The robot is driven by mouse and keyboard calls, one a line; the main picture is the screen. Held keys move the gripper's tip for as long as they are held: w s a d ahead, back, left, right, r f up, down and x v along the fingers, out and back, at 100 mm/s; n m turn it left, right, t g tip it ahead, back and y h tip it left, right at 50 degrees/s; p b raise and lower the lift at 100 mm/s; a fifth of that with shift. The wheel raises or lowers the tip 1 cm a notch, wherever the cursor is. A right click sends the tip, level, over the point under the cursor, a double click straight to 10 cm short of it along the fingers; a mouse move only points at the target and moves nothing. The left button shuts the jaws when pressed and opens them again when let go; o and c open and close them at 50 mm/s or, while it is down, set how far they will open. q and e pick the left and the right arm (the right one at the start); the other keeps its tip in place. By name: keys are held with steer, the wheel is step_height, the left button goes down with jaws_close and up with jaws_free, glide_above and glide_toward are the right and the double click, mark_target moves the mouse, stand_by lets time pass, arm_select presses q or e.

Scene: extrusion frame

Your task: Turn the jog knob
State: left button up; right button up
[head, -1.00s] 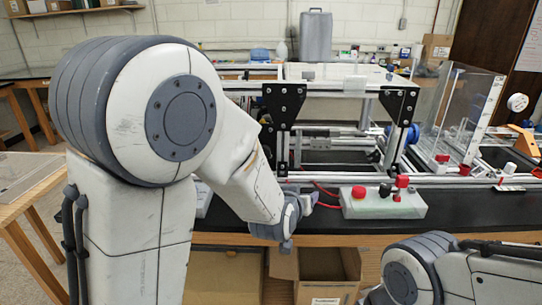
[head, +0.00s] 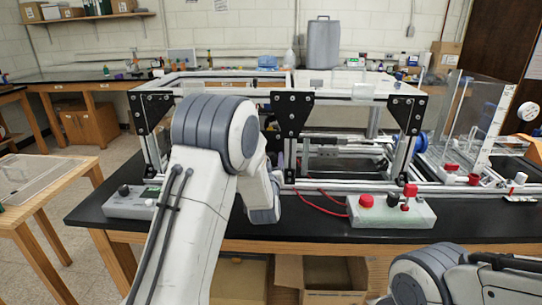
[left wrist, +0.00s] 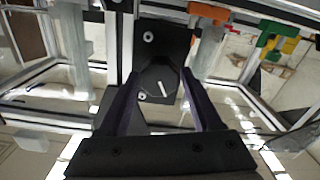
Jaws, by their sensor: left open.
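A light control box (head: 130,203) with a black knob (head: 124,190) sits on the black bench at left. A second pale box (head: 395,215) at right carries a red button (head: 366,201), a small black knob (head: 392,199) and red parts. I cannot tell which knob is the jog knob. My left arm stands between the boxes and hides its own gripper in the head view. In the left wrist view my left gripper (left wrist: 160,85) is open and empty, with a black bolted bracket plate (left wrist: 165,50) beyond its fingers. My right gripper is out of view.
The aluminium extrusion frame (head: 352,100) with black corner plates (head: 292,113) stands behind my left arm. Red cables (head: 322,206) run to the right box. A clear panel (head: 470,115) stands at right. A wooden table (head: 40,180) is at left.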

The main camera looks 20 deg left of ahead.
arm_select(q)
steer(key=shift+x, duration=0.85)
jaws_close()
